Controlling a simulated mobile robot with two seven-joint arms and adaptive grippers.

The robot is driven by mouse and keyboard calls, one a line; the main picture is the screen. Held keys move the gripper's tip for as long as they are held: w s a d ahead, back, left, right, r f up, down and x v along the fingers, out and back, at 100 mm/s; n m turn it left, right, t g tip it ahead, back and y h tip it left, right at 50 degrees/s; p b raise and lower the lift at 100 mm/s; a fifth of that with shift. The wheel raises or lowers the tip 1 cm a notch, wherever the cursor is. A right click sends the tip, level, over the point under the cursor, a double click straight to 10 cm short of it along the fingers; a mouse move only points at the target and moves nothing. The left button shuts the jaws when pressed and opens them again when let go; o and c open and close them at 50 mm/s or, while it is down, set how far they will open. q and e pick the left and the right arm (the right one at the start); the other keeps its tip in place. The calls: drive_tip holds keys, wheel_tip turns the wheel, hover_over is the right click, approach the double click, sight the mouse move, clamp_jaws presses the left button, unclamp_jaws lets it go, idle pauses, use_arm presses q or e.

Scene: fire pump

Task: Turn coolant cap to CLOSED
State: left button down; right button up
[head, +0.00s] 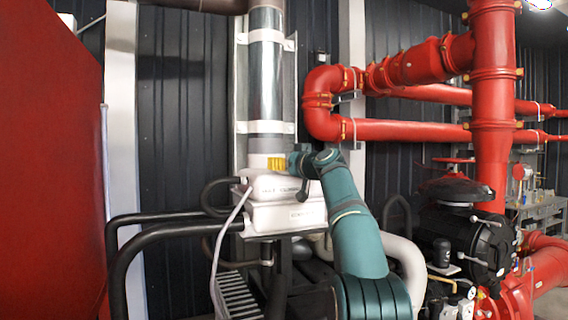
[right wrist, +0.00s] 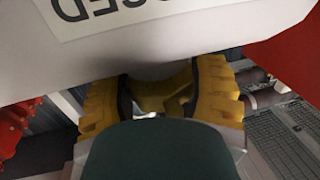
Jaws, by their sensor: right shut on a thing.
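The yellow ribbed coolant cap (head: 275,163) sits at the top of the white coolant reservoir (head: 285,217), by the foot of the grey pipe. My right gripper (head: 293,161) reaches it from the right and is shut on it. In the right wrist view, yellow ribbed parts (right wrist: 212,95) flank a dark gap with yellow inside, close under a pale surface. A label (right wrist: 105,14) on that surface shows the end of CLOSED, upside down and cut off. My gripper's dark body hides the front of the grip, and the cap's exact angle cannot be told.
A grey pipe (head: 266,75) rises just above the cap. Black hoses (head: 170,230) run to the left of the reservoir, and a pale hose hangs over it. Red pipes (head: 400,130) and a black pump part (head: 465,240) stand to the right. A red panel (head: 50,160) fills the left.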

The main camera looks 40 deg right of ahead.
drive_tip(key=shift+n+y, duration=0.4)
drive_tip(key=shift+y, duration=0.2)
idle(0.4)
drive_tip(key=o, duration=1.2)
drive_tip(key=shift+s+d+r, duration=0.15)
drive_tip(key=shift+s+r, duration=0.05)
drive_tip(key=shift+s, duration=0.4)
drive_tip(key=shift+s+a+f, duration=0.15)
drive_tip(key=shift+s+a, duration=0.05)
drive_tip(key=shift+s, duration=0.5)
drive_tip(key=s, duration=0.9)
drive_tip(key=shift+s, duration=0.25)
drive_tip(key=shift+a, duration=0.1)
